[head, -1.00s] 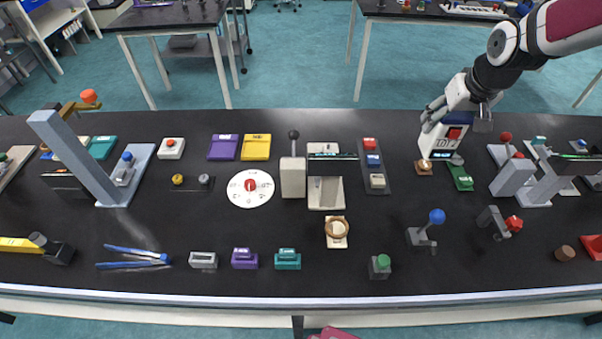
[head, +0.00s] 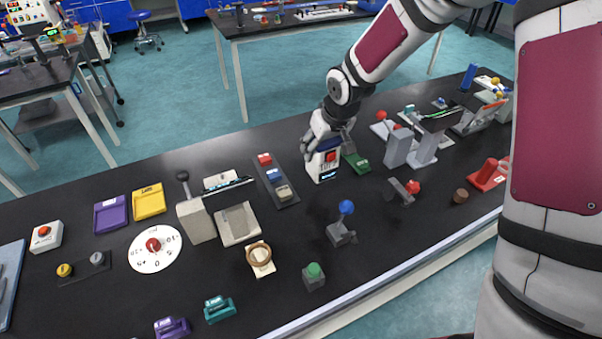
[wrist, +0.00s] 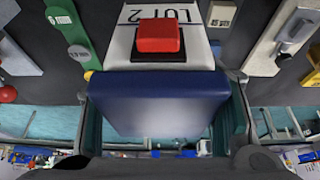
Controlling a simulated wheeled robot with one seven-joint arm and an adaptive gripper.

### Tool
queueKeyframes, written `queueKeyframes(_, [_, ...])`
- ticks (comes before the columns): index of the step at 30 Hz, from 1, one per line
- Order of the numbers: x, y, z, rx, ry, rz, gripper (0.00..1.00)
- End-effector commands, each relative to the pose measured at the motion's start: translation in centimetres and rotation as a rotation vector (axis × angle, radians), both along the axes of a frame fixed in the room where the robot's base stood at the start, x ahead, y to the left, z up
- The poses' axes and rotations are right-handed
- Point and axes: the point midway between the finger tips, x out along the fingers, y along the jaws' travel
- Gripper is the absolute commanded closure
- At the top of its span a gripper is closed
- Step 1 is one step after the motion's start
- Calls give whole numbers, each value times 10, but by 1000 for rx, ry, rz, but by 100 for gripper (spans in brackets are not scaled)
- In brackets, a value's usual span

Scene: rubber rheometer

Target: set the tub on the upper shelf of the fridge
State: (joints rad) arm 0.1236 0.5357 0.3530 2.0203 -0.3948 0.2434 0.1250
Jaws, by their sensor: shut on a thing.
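The tub (head: 322,170) is a white box with a red square block, a dark blue end and lettering that seems to read LOT 2. It is upright in the head view, near the far side of the black bench; whether it touches the bench is hard to tell. My gripper (head: 324,146) is above it, shut on its dark blue end. In the wrist view the blue end (wrist: 160,105) lies between the two fingers, and the red block (wrist: 157,36) shows beyond it. No fridge or shelf can be made out in either view.
A green switch plate (head: 357,162) is close to the tub's right, and a strip of coloured blocks (head: 276,180) is to its left. A blue-knobbed lever (head: 342,225) stands nearer the front. Grey uprights (head: 398,147) stand further right. Bare bench lies just before the tub.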

Motion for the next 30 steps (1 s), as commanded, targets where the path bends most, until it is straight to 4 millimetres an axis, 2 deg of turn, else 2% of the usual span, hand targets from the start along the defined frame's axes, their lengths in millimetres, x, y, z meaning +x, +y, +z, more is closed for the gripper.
queueKeyframes(1, [-2,1,-11,-2,6,3,80])
queueKeyframes(5, [-2,1,-33,-2,5,2,80])
queueKeyframes(13, [-1,1,-53,0,2,1,80])
queueKeyframes(18, [-1,1,-77,-1,3,2,80])
queueKeyframes(26, [0,0,-82,0,1,0,80])
queueKeyframes(27, [0,0,-82,-1,2,0,37])
queueKeyframes(29, [0,0,-82,-1,2,0,24])
queueKeyframes(30, [0,0,-82,-1,2,0,22])
